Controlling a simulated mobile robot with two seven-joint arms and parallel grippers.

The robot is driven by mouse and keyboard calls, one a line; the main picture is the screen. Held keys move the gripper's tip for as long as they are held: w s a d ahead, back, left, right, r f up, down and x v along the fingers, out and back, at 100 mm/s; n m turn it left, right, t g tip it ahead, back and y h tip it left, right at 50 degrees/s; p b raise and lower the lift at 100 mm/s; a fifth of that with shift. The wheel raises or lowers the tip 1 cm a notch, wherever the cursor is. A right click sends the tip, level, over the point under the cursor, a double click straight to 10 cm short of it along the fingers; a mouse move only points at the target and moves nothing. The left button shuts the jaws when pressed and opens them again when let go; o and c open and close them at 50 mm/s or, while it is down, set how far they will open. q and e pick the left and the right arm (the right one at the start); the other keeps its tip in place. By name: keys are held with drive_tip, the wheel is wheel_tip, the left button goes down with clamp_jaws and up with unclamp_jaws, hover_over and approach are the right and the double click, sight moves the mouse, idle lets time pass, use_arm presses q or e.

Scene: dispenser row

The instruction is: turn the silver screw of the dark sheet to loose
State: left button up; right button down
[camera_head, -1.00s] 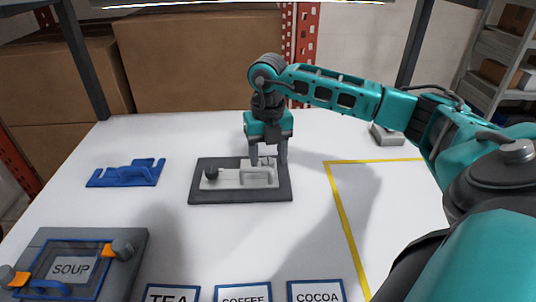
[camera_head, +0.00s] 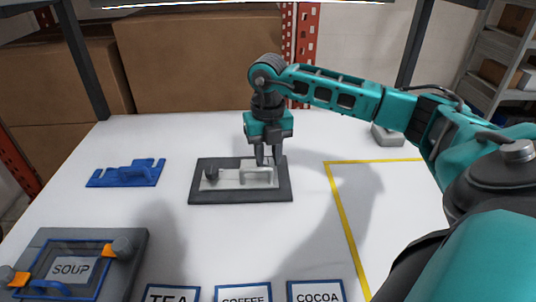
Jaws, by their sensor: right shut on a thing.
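The dark sheet (camera_head: 240,196) lies flat on the white table, a dark grey frame around a light grey panel (camera_head: 228,184). A dark knob (camera_head: 211,173) stands at the panel's left end, and a light raised handle shows right of its middle. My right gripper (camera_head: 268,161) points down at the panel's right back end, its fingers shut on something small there. The silver screw cannot be made out; the fingers and handle cover that spot. My left gripper is not in view.
A blue bracket (camera_head: 126,174) lies left of the sheet. A grey SOUP panel (camera_head: 133,262) with two knobs is at front left. TEA, COFFEE and COCOA labels line the front edge. Yellow tape (camera_head: 340,215) marks an area at right. A small grey block (camera_head: 387,136) sits behind it.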

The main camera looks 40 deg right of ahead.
sight(268, 161)
drive_tip(key=n, duration=0.4)
drive_tip(key=shift+n+b, duration=0.35)
drive_tip(key=shift+n, duration=2.15)
drive_tip(key=shift+s, duration=0.1)
drive_tip(key=c, duration=0.8)
unclamp_jaws()
wheel_tip(268, 161, up, 13)
drive_tip(key=shift+p, duration=0.4)
